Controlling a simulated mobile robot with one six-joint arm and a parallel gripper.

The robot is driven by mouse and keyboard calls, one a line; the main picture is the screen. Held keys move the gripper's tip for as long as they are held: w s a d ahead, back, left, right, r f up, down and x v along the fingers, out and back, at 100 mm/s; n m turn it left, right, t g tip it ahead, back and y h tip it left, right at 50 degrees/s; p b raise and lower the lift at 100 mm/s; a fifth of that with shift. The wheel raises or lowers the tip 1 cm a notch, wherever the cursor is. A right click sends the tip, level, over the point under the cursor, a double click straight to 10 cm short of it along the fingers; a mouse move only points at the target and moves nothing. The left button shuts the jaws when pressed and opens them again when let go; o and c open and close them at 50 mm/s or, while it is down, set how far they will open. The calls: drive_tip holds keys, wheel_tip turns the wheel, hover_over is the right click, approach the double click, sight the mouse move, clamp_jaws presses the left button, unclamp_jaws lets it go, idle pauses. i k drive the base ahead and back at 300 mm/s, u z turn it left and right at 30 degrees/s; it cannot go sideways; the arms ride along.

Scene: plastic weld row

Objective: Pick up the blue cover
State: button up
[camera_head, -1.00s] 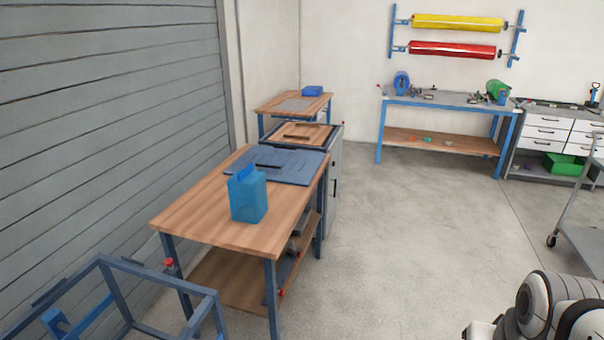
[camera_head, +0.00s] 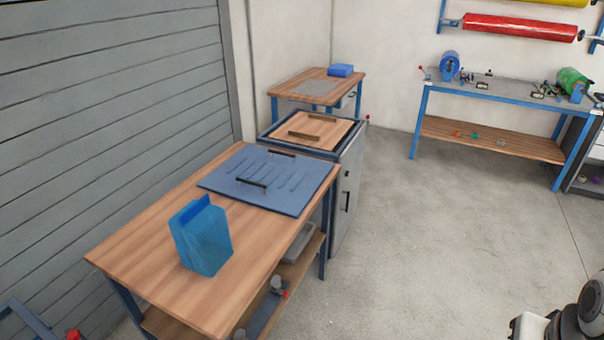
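The blue cover (camera_head: 262,196) is a flat blue-grey panel with two dark bar handles and several slits. It lies flat on the far end of the wooden bench top (camera_head: 150,250). Nothing rests on it and its handles are clear. Part of my own arm shows at the lower right corner of the head view, well apart from the cover. My gripper's fingers are not in view.
A blue translucent container (camera_head: 202,240) stands on the bench in front of the cover. Behind is a grey cabinet (camera_head: 347,190) with a wooden, two-handled panel (camera_head: 308,136) on top. Open concrete floor (camera_head: 440,250) lies right of the bench.

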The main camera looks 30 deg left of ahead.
sight(199, 232)
drive_tip(key=i, duration=2.3)
drive_tip(key=u, duration=3.85)
drive_tip(key=i, duration=1)
drive_tip(key=z, duration=0.1)
